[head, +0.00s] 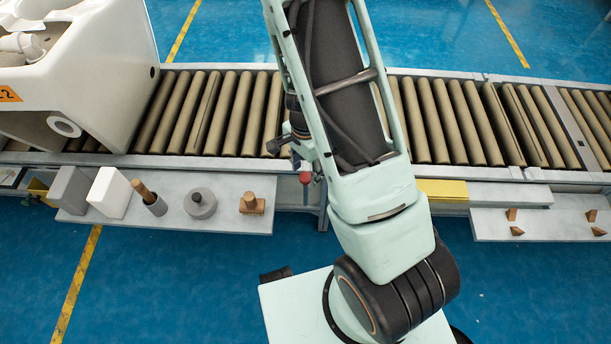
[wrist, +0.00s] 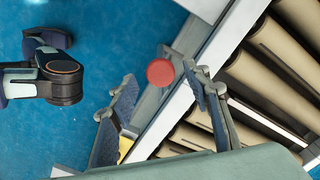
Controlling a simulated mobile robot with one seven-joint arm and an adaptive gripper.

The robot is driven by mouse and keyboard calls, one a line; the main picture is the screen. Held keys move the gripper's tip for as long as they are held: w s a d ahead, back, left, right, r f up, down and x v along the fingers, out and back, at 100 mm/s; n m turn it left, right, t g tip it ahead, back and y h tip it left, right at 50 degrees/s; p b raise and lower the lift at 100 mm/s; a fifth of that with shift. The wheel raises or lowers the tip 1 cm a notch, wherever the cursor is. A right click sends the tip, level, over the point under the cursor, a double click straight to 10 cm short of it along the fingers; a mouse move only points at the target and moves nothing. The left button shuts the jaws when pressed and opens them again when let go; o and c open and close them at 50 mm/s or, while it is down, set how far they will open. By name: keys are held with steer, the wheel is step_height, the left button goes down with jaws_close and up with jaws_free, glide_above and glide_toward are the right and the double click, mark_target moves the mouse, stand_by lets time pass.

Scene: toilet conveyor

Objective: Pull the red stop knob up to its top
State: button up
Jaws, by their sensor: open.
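The red stop knob (head: 305,178) stands at the front edge of the conveyor in the head view, just below my gripper (head: 297,160). In the wrist view the round top of the red knob (wrist: 160,72) shows between the tips of my gripper (wrist: 161,78), nearer the right finger. My gripper is open and empty, with its fingers spread apart. The knob's stem is mostly hidden in the wrist view. I cannot tell the exact height gap between the fingertips and the knob.
The roller conveyor (head: 440,120) runs behind the knob, with a white toilet (head: 110,70) at left. A grey shelf (head: 240,221) holds blocks and tools left of the knob. A yellow box (head: 441,190) and another shelf (head: 520,227) are at right. Blue floor lies in front.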

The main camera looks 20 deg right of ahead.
steer(key=shift+f, duration=0.85)
steer(key=shift+c, duration=0.4)
jaws_close()
